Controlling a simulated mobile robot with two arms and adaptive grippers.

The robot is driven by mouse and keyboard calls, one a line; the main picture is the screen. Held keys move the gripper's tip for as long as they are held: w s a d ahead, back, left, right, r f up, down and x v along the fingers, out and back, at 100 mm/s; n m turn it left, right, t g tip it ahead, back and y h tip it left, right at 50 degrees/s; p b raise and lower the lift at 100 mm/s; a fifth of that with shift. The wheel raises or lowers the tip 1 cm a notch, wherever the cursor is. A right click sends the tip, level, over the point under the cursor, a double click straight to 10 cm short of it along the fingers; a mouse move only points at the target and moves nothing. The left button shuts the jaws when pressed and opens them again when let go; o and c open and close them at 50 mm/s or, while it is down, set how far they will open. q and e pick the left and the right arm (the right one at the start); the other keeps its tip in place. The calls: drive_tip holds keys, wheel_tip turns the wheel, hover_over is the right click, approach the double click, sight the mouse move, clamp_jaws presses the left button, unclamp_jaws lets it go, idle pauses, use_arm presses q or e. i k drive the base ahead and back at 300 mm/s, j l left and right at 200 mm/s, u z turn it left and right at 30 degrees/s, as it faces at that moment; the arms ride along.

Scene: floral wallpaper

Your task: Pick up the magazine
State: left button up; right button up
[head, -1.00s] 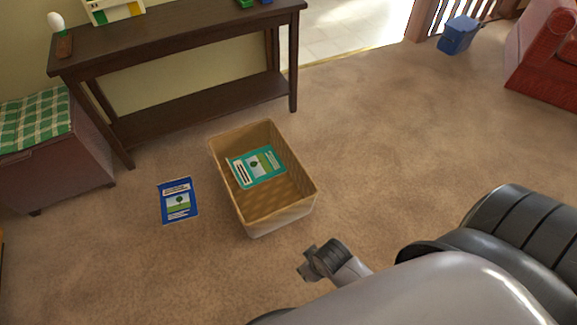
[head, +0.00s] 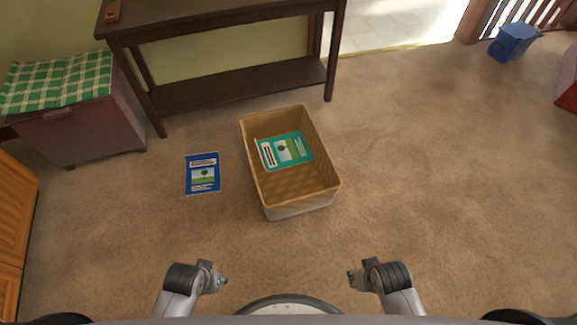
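A blue magazine (head: 203,174) with a tree picture on its cover lies flat on the carpet, left of the basket. A teal magazine (head: 286,150) with a similar picture lies inside the tan basket (head: 300,210). My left gripper (head: 222,281) is at the bottom, below the blue magazine and apart from it. My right gripper (head: 352,278) is at the bottom, below and right of the basket, apart from it. Both grippers are small in view, and I cannot tell whether their fingers are open or shut. Neither visibly holds anything.
A dark wooden console table (head: 235,82) stands behind the basket. A reddish-brown chest (head: 85,130) with a green checked cloth is at the left, above an orange wooden cabinet (head: 15,225). A blue bin (head: 513,42) is at the far right. The carpet (head: 440,170) right of the basket is clear.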

sight(203, 172)
drive_tip(key=i+j+u, duration=0.1)
drive_tip(key=u, duration=0.3)
drive_tip(key=i+j+u, duration=0.1)
drive_tip(key=u, duration=0.3)
drive_tip(key=i+u, duration=0.15)
drive_tip(key=u, duration=0.25)
drive_tip(key=i+u, duration=0.15)
drive_tip(key=u, duration=0.25)
